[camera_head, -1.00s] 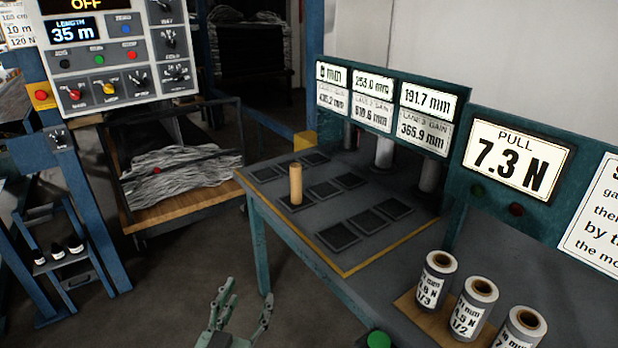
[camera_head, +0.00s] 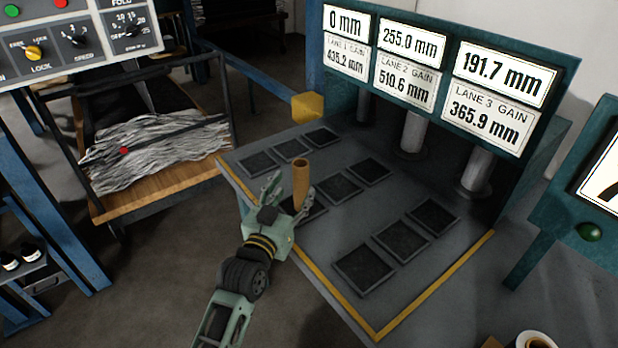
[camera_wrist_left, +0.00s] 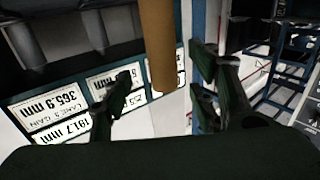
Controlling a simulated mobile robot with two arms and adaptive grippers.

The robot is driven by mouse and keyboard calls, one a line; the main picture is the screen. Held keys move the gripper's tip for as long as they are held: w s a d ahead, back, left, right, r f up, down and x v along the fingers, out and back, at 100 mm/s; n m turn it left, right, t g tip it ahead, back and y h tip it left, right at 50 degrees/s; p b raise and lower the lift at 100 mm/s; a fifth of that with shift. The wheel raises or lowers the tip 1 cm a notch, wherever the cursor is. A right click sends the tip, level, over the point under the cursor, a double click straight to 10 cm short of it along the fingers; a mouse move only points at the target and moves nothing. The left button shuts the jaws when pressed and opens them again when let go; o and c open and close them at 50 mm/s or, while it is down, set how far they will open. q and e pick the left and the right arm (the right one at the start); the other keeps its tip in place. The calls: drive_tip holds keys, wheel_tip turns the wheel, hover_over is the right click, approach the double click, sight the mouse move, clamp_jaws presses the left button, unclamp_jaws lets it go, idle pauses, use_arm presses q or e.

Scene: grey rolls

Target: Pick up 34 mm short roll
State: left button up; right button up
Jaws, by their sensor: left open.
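A tan cylindrical roll (camera_head: 301,180) stands upright on a dark square pad near the left edge of the grey bench (camera_head: 330,262). No size marking shows on it. My left gripper (camera_head: 288,196) is open beside the roll's lower part, with its fingers pointing towards it. In the left wrist view the roll (camera_wrist_left: 157,45) hangs in the gap between the spread fingers of the left gripper (camera_wrist_left: 163,72), and no contact shows. The roll's base is partly hidden by a finger in the head view. My right gripper is not in view.
Several dark square pads (camera_head: 403,242) lie flat on the bench. Behind them stands a teal frame with lane displays (camera_head: 411,52) and grey cylinders (camera_head: 413,133). A yellow block (camera_head: 308,106) sits at the back left corner. A cart with grey strands (camera_head: 160,148) stands left.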

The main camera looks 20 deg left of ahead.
sight(298, 178)
use_arm(q)
drive_tip(key=w, duration=0.1)
drive_tip(key=w+r, duration=0.1)
drive_tip(key=shift+w+d, duration=0.1)
drive_tip(key=shift+w, duration=0.2)
drive_tip(key=w, duration=0.3)
drive_tip(key=shift+w+f+p, duration=0.15)
drive_tip(key=shift+w+p, duration=0.2)
drive_tip(key=shift+p, duration=0.05)
drive_tip(key=shift+w, duration=0.25)
drive_tip(key=shift+s, duration=0.1)
drive_tip(key=shift+c, duration=0.2)
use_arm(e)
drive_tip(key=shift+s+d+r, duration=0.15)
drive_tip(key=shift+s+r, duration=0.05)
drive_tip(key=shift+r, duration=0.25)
use_arm(q)
drive_tip(key=c, duration=0.9)
drive_tip(key=shift+c, duration=1)
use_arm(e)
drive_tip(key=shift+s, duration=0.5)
